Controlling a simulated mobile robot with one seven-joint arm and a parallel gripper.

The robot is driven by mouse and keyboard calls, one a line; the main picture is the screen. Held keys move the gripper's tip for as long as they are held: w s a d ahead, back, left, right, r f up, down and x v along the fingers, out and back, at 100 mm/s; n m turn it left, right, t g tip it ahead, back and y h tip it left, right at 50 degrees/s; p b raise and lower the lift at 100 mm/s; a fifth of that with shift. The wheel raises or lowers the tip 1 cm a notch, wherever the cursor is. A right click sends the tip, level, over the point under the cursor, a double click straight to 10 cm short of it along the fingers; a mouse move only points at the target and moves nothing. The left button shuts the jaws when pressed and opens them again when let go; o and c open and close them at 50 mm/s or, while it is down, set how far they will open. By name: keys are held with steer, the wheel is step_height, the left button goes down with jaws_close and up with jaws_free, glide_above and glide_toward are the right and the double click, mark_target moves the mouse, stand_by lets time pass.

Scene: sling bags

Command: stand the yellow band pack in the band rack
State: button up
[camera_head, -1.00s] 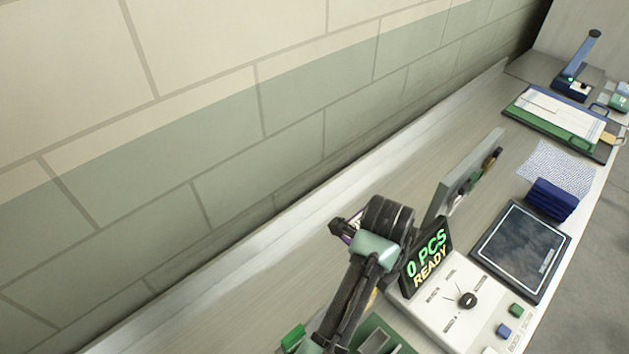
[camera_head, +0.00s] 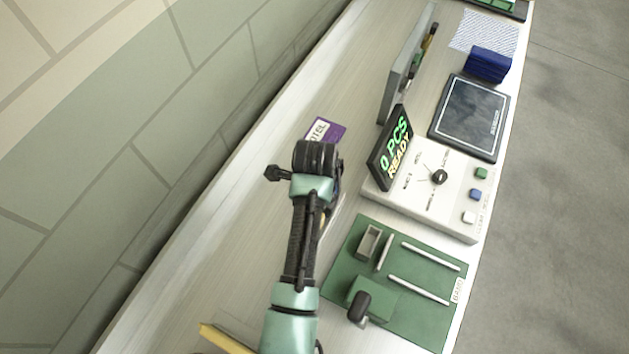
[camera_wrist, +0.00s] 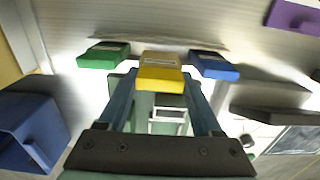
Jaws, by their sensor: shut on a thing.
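In the wrist view the yellow band pack (camera_wrist: 160,78) sits between my gripper's (camera_wrist: 161,84) two fingertips, with its pale label facing up. My gripper is shut on it. A green pack (camera_wrist: 103,56) is just left of it and a blue pack (camera_wrist: 213,66) just right. In the head view my arm hides the gripper and nearly all of the yellow pack. A green board (camera_head: 415,250) with white rails and a small slotted holder, tagged with a label that seems to read BAND, appears to be the band rack. It lies right of my arm.
A white counting unit (camera_head: 425,205) with a lit display (camera_head: 390,148) stands behind the green board. A purple-and-white card (camera_head: 326,130) lies beyond my arm. A blue bin (camera_wrist: 35,130) is at the wrist view's left.

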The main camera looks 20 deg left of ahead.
steer(key=shift+f, duration=1.95)
steer(key=shift+f, duration=0.15)
steer(key=o, duration=1.5)
step_height(320, 180, up, 12)
steer(key=shift+r, duration=0.2)
